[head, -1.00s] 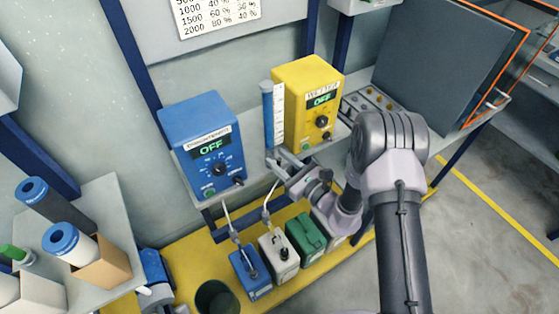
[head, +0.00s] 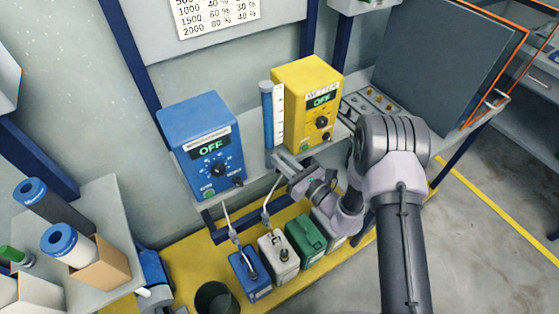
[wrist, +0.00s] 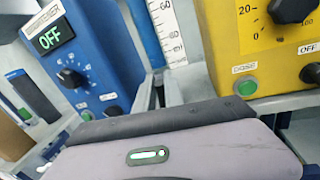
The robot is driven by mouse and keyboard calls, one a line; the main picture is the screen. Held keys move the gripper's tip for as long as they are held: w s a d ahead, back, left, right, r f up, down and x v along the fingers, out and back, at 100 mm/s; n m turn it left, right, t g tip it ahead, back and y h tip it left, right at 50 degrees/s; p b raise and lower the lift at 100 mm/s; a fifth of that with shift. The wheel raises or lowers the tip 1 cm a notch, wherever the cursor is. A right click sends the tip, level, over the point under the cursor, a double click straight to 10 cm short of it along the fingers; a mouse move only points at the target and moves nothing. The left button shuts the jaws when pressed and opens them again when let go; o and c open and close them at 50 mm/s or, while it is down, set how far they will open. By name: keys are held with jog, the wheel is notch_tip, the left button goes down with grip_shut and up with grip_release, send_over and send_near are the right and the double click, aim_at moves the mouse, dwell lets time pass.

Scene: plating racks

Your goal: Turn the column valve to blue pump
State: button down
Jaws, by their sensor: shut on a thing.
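The blue pump (head: 198,140), a box with a lit OFF display, stands left on the shelf; it also shows in the wrist view (wrist: 85,50). The yellow pump (head: 308,95), also reading OFF, stands to the right. The blue column (head: 267,112) with its white scale stands upright between them. My gripper (head: 277,157) is at the column's foot, in front of the shelf edge. In the wrist view its narrow fingers (wrist: 152,95) are close together below the column. They are shut on the column valve, which they mostly hide; its pointing direction cannot be told.
Blue, white and green canisters (head: 307,237) stand on the yellow lower deck, with tubes rising from the blue and white ones. A dark bin (head: 216,298) is at their left. A tray of small parts (head: 370,103) lies right of the yellow pump. Both pumps are close beside my gripper.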

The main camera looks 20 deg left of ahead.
jog(key=m, duration=0.3)
jog(key=w+d+f+m+t+b, duration=0.1)
jog(key=m, duration=0.3)
jog(key=w+d+f+m+t, duration=0.1)
jog(key=m, duration=0.2)
jog(key=shift+w+f+m, duration=0.1)
jog(key=shift+m, duration=0.6)
jog(key=c, duration=1.4)
grip_release()
jog(key=shift+c, duration=0.2)
jog(key=p+v, duration=0.3)
jog(key=v, duration=1.4)
jog(key=shift+f, duration=0.3)
